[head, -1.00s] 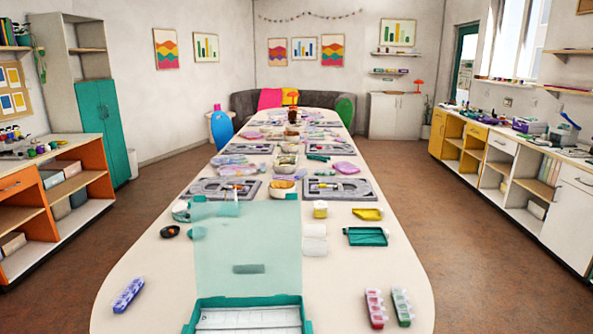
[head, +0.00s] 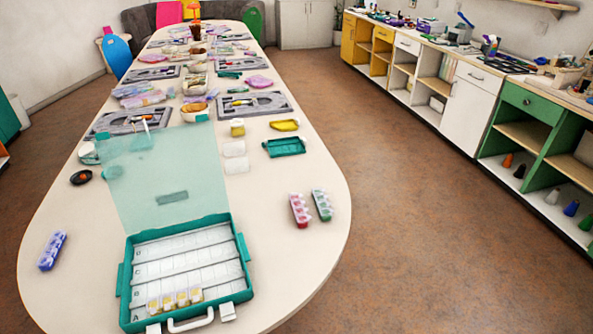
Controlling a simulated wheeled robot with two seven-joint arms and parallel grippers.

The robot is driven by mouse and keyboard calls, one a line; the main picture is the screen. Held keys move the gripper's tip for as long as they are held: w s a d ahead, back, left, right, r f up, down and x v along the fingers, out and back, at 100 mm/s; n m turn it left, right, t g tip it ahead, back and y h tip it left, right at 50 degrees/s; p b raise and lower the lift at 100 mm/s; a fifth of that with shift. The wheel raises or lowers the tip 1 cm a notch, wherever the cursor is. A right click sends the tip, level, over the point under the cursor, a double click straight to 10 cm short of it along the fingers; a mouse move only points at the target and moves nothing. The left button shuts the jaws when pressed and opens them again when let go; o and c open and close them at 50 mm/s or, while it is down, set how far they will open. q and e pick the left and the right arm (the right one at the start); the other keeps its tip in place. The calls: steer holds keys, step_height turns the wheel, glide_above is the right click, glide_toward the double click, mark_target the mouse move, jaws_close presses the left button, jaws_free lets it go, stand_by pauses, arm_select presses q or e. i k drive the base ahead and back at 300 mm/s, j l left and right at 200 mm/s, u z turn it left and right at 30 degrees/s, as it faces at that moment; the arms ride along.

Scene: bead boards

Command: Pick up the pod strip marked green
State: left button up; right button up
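Two pod strips lie side by side near the right front edge of the long table (head: 300,262). The green pod strip (head: 322,205) is the right one, and a red pod strip (head: 300,210) lies just left of it. A blue-purple pod strip (head: 52,250) lies near the left edge. An open teal case (head: 190,268) stands at the front with its clear lid (head: 165,180) raised; a strip with yellow pods (head: 175,299) sits in its front row. Neither of my grippers shows in the head view.
Behind the case are a teal tray (head: 285,147), a yellow tray (head: 285,125), a small yellow-topped jar (head: 237,128) and grey bead boards (head: 255,105). A dark round item (head: 81,177) lies at left. The tabletop around the green strip is mostly clear, with open floor to the right.

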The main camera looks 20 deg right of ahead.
mark_target(321, 204)
steer(key=l+z, duration=0.35)
steer(key=i+l+z, duration=0.1)
steer(key=l+z, duration=0.3)
steer(key=i+l+z, duration=0.15)
steer(key=z, duration=0.2)
